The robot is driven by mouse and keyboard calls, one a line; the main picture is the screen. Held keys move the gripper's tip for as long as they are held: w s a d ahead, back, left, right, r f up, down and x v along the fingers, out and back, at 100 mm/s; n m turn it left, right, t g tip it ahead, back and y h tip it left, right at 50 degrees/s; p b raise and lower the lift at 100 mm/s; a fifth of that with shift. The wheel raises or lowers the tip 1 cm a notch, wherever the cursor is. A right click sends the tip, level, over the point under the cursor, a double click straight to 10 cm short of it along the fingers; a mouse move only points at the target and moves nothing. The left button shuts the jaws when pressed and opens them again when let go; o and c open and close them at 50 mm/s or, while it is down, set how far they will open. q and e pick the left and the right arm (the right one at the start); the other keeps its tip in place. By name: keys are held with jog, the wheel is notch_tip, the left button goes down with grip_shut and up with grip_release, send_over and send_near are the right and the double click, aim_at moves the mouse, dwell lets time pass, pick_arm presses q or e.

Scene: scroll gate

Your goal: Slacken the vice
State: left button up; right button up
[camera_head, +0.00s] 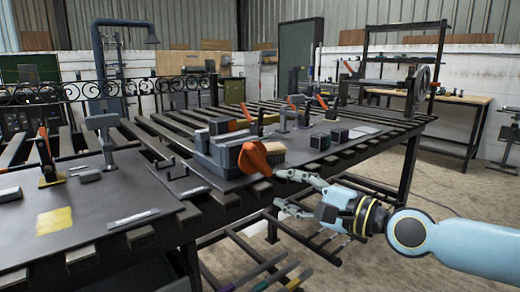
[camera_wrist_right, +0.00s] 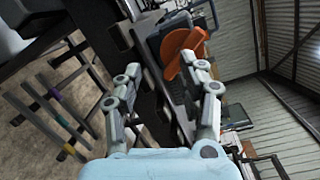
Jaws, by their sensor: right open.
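The vice (camera_head: 218,148) is a grey block-shaped body on the dark slatted workbench. Its orange handle (camera_head: 258,160) faces the right front side, and the handle also shows in the right wrist view (camera_wrist_right: 183,52). My right gripper (camera_head: 281,189) is open, just to the right of and below the handle at the bench edge. In the right wrist view my right gripper's fingers (camera_wrist_right: 163,80) are spread apart, with nothing held between them. The right-hand finger overlaps the handle there; I cannot tell whether they touch. My left gripper is not in view.
The workbench (camera_head: 345,152) carries several clamps with orange handles and small dark blocks (camera_head: 320,141) behind the vice. A yellow patch (camera_head: 54,221) lies on the left bench part. Coloured bars (camera_head: 272,279) sit low under the bench. Open floor lies to the right.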

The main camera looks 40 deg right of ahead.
aim_at(262, 161)
jog(key=w+m+h+p, duration=0.1)
jog(key=w+m, duration=0.1)
jog(key=w, duration=0.2)
jog(key=w+r+m+p, duration=0.1)
jog(key=w+m+p, duration=0.1)
jog(key=w+m, duration=0.1)
jog(key=w+d+r+m+t+h+p, duration=0.1)
jog(key=w+m, duration=0.2)
jog(key=w, duration=0.1)
jog(key=shift+w+r+h+p, duration=0.2)
jog(key=shift+w+h+p, duration=0.1)
jog(key=shift+w+p, duration=0.1)
grip_shut()
